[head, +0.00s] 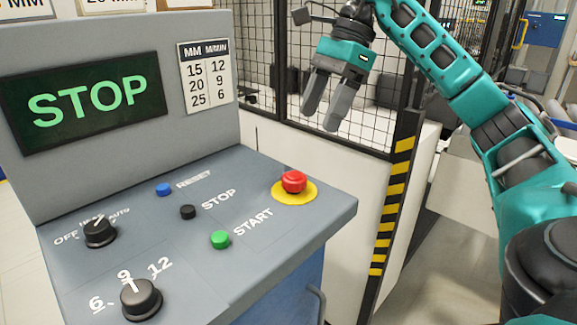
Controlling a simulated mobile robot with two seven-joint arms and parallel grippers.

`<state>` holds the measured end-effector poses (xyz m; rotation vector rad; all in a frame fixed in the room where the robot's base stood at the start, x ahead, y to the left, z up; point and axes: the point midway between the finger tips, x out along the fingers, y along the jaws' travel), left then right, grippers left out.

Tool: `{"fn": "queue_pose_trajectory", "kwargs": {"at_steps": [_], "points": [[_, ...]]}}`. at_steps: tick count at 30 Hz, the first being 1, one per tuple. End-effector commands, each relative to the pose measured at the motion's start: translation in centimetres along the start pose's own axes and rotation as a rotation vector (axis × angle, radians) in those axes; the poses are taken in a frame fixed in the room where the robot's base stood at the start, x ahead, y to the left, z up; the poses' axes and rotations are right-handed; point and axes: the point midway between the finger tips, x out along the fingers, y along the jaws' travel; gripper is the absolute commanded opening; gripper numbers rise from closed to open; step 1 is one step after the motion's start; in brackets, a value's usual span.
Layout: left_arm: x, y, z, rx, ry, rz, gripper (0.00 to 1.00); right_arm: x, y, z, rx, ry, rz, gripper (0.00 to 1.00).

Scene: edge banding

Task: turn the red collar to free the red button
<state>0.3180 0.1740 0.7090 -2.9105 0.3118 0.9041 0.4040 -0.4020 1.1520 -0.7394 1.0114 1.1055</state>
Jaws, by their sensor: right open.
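The red button (293,181) with its red collar stands on a yellow disc (305,191) at the right rear of the sloped grey control panel. I cannot tell the collar apart from the button's cap at this size. My right gripper (324,112) hangs above and behind the button, fingers pointing down, apart from it. It is open and empty. My left gripper is not in view.
The panel (205,262) also carries a blue reset button (163,189), a black stop button (188,212), a green start button (220,239) and two black knobs (141,298). The display (88,102) reads STOP. A mesh fence (270,75) and striped post (392,200) stand behind.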

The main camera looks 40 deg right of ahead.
Motion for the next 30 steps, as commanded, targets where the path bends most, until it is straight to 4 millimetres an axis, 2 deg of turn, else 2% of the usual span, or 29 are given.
{"fn": "queue_pose_trajectory", "kwargs": {"at_steps": [1, 4, 9, 15, 21, 30], "points": [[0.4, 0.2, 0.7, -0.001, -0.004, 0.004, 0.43, 1.3, 0.0, -0.2, 0.0, 0.002, 0.003, 0.7], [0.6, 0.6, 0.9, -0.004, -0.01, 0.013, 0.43, 3.2, 0.0, -0.2, 0.0, 0.003, 0.003, 0.7], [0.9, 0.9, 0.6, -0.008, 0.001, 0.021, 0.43, 6.8, 0.1, -0.2, 0.0, 0.002, 0.004, 0.7], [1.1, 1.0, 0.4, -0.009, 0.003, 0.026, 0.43, 10.1, 0.1, -0.1, -0.001, 0.001, 0.002, 0.7], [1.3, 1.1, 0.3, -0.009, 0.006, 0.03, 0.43, 11.5, 0.0, 0.0, 0.0, 0.0, 0.0, 0.7], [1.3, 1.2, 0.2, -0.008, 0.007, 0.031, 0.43, 11.7, 0.0, 0.0, 0.0, -0.001, 0.0, 0.7]]}}
